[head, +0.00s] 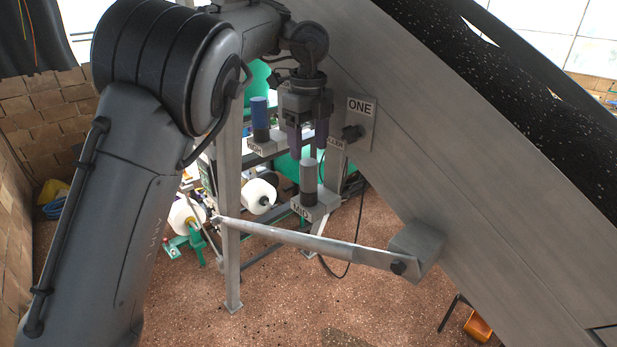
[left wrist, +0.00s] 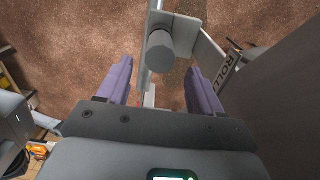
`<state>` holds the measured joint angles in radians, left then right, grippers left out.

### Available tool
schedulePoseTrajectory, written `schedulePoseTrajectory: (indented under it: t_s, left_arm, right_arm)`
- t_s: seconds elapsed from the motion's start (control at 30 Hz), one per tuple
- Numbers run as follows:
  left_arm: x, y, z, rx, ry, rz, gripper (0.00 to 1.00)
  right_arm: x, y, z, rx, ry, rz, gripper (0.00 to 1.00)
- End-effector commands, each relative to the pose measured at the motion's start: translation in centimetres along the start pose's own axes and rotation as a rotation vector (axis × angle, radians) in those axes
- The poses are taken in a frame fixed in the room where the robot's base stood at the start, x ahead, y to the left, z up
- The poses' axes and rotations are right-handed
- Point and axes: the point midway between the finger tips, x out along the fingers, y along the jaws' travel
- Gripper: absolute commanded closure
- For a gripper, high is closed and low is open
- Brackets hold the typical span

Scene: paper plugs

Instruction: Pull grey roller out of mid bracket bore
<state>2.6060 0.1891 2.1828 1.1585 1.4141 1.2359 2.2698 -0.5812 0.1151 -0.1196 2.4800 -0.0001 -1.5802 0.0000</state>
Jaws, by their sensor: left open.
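The grey roller (head: 308,174) stands upright in the mid bracket (head: 316,206), whose front face reads MID. My left gripper (head: 308,150) points down just above the roller, its two purple fingers apart and empty. In the left wrist view the grey roller (left wrist: 161,50) shows from above, ahead of and between the open fingers (left wrist: 158,85). Its lower end is hidden in the bracket. My right gripper does not show in either view.
A blue roller (head: 259,112) stands in another bracket (head: 266,146) to the left. White paper rolls (head: 259,193) lie behind, and a metal bar (head: 300,238) crosses below.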

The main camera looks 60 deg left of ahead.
Motion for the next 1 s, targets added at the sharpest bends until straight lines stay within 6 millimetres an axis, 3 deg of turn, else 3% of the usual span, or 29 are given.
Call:
schedulePoseTrajectory:
  t_s: [1.0]
  left_arm:
    - [3.9,0.0,0.0,-0.001,0.000,0.000,0.34]
  right_arm:
    - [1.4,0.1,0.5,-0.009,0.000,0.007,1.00]
